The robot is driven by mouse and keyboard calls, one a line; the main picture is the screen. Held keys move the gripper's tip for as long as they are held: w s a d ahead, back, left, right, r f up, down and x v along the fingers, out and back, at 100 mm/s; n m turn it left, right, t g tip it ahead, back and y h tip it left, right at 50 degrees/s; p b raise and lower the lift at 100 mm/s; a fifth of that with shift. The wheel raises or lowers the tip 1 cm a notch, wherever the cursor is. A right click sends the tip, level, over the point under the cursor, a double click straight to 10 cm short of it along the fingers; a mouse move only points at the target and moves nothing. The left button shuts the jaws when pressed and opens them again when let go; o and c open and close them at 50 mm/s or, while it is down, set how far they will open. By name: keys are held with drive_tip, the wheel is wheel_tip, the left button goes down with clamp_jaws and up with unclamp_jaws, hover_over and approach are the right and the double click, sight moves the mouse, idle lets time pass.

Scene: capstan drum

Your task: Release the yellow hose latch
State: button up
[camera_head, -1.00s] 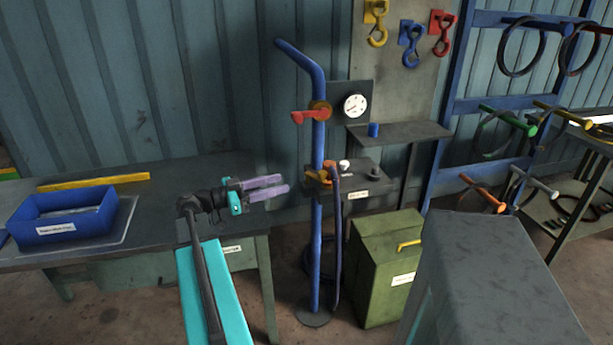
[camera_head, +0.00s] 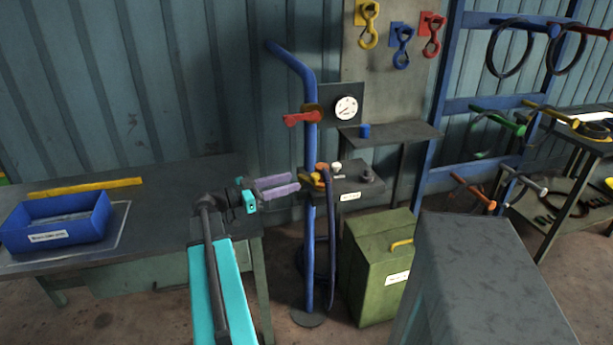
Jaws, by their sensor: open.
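The yellow hose latch (camera_head: 315,181) sits on the blue standpipe (camera_head: 310,240), beside an orange fitting at the top of a dark hose (camera_head: 331,235). My gripper (camera_head: 296,183) is open, its two purple fingers pointing right toward the latch. The fingertips are just left of the latch in the picture; whether they touch it I cannot tell. Nothing shows between the fingers. A red lever (camera_head: 301,119) is higher on the same pipe.
A small shelf (camera_head: 352,187) with knobs is right of the latch, below a pressure gauge (camera_head: 345,107). A green box (camera_head: 374,270) stands on the floor. A workbench (camera_head: 150,190) with a blue bin (camera_head: 56,222) is at left. A grey block (camera_head: 480,280) is at front right.

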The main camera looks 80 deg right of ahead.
sight(307, 177)
drive_tip(key=shift+p+x, duration=0.8)
drive_tip(key=shift+x, duration=2.9)
drive_tip(key=shift+c, duration=0.4)
clamp_jaws()
